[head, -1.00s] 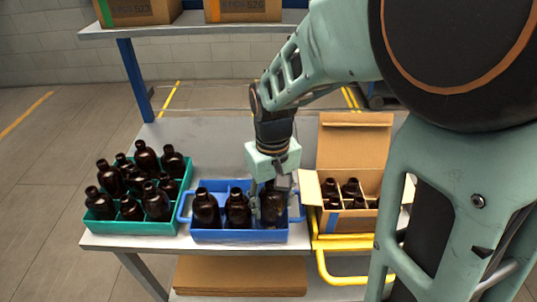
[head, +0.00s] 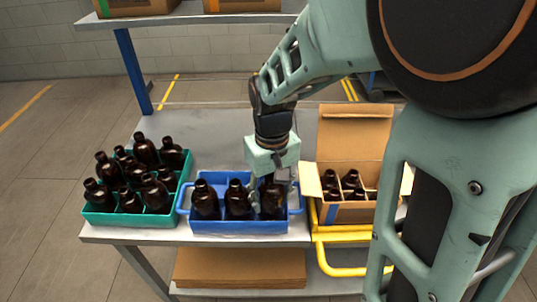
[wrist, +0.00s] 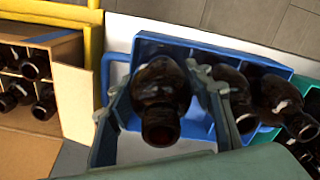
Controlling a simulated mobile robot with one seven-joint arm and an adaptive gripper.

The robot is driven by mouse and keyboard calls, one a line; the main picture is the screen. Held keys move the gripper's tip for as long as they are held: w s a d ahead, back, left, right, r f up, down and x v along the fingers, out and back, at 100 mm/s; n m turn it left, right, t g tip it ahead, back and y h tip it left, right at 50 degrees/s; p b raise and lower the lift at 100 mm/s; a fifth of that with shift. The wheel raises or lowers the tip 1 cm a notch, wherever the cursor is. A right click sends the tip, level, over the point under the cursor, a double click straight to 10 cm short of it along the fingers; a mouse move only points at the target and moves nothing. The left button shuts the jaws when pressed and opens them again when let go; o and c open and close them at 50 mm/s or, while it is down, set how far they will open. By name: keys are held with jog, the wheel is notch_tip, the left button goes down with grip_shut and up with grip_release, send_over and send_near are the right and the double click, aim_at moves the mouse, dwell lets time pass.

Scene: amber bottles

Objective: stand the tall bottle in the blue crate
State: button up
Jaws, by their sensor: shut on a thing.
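The blue crate (head: 240,226) stands on the table between a green crate and a cardboard box. A dark amber bottle (head: 272,202) is upright at the crate's right end. My gripper (head: 271,187) comes down from above and is shut on this bottle. In the wrist view the bottle (wrist: 160,85) is between the two fingers (wrist: 163,95), inside the rim of the blue crate (wrist: 240,46). Its base is hidden, so I cannot tell whether it touches the crate floor. Two more amber bottles, one at the left (head: 205,202) and one in the middle (head: 238,202), stand beside it.
The green crate (head: 128,219) at left holds several amber bottles. The open cardboard box (head: 348,212) at right holds several more, with its lid flap raised, beside a yellow rail (head: 340,270). The table behind the crates (head: 210,135) is clear.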

aim_at(272, 175)
jog(key=shift+f+b, duration=0.65)
jog(key=shift+f, duration=0.3)
jog(key=o, duration=1.4)
notch_tip(272, 175, up, 12)
jog(key=shift+r, duration=0.1)
